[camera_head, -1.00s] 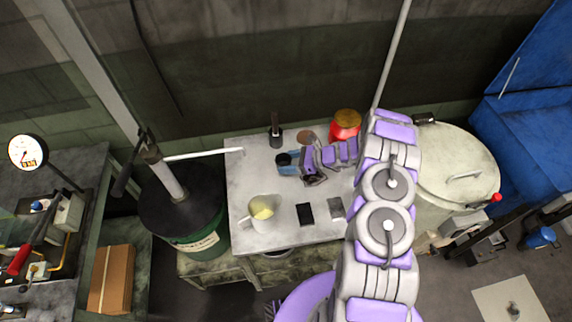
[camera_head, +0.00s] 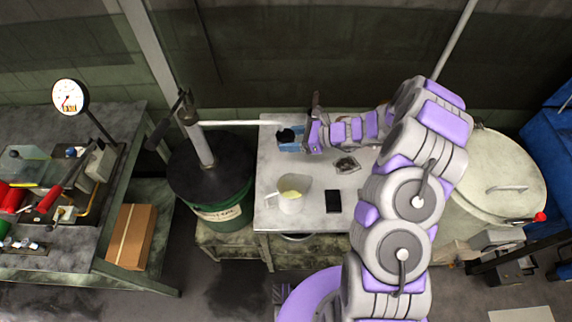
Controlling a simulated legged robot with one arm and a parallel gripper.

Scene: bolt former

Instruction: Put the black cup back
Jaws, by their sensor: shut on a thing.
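The black cup (camera_head: 286,134) is a small dark round shape between the blue fingertips of my gripper (camera_head: 291,141). My gripper is shut on it. It is over the back left part of the light grey table (camera_head: 272,176). My fingers hide part of the cup, and I cannot tell whether it touches the table top. My arm reaches in from the right.
A pale jug (camera_head: 291,201) with yellowish contents and a black flat block (camera_head: 333,201) stand near the table's front. A small brown dish-like thing (camera_head: 347,165) lies right of my gripper. A dark upright thing (camera_head: 316,101) shows behind it. A green drum (camera_head: 225,207) stands left.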

